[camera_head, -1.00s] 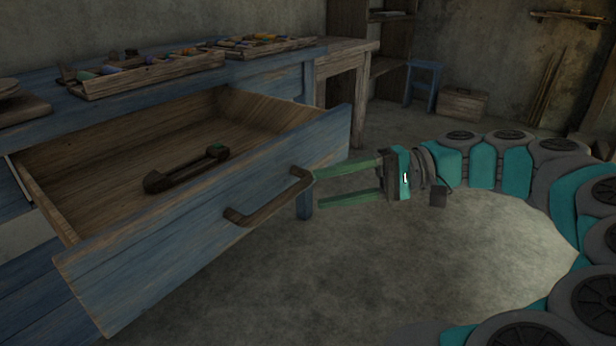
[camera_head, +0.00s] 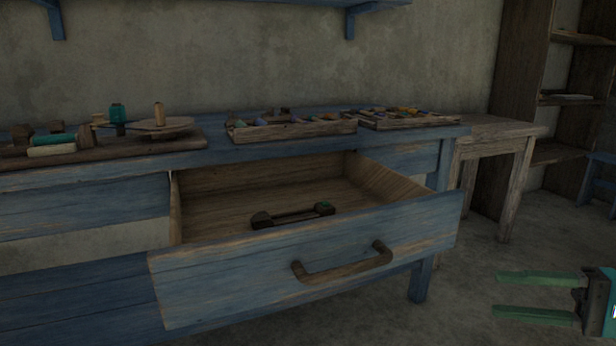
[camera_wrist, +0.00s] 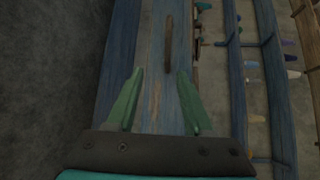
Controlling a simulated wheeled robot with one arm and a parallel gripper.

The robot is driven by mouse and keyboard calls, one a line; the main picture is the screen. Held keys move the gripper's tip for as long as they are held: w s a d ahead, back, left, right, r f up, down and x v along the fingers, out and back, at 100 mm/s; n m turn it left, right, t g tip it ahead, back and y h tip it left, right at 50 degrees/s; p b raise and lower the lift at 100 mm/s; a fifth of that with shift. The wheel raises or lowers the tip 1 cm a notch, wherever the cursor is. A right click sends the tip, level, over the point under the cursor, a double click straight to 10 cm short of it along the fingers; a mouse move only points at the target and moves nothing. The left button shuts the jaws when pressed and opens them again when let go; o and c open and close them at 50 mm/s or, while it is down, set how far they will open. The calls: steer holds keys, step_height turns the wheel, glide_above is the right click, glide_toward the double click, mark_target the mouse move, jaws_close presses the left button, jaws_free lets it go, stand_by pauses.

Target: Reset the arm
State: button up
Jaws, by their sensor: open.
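My gripper (camera_head: 500,296) is at the lower right of the head view. Its two green fingers are apart with nothing between them, and they point left toward the drawer front. The blue drawer (camera_head: 218,292) is pulled open from the bench, and its brown handle (camera_head: 345,268) is clear of the fingers, with a gap between. A dark handle-shaped object (camera_head: 292,215) with a small green patch lies inside the drawer. In the wrist view the fingers (camera_wrist: 157,82) are spread, and the handle (camera_wrist: 169,45) is ahead of them.
The blue bench (camera_head: 85,208) carries a board (camera_head: 170,147) with spools at the left and two trays (camera_head: 290,130) (camera_head: 410,121) of coloured pieces. A wooden table (camera_head: 516,128) and shelves (camera_head: 553,90) stand at the right. The floor (camera_head: 470,265) around my gripper looks clear.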

steer(key=s+a+f+n+g+h+p, duration=0.1)
steer(key=a+f+n+g+h+p, duration=0.2)
steer(key=a, duration=0.6)
steer(key=a+n+g+h+p, duration=0.15)
steer(key=a+g, duration=0.25)
steer(key=a, duration=0.5)
steer(key=s+d+f+n+g+h+p, duration=0.1)
steer(key=s+f+n+g+h+p, duration=0.1)
steer(key=s+f+h+p, duration=0.4)
steer(key=s+h, duration=0.4)
steer(key=s, duration=0.1)
steer(key=shift+s+d+f+p, duration=0.2)
steer(key=shift+d+f+p, duration=0.1)
steer(key=shift+p, duration=0.1)
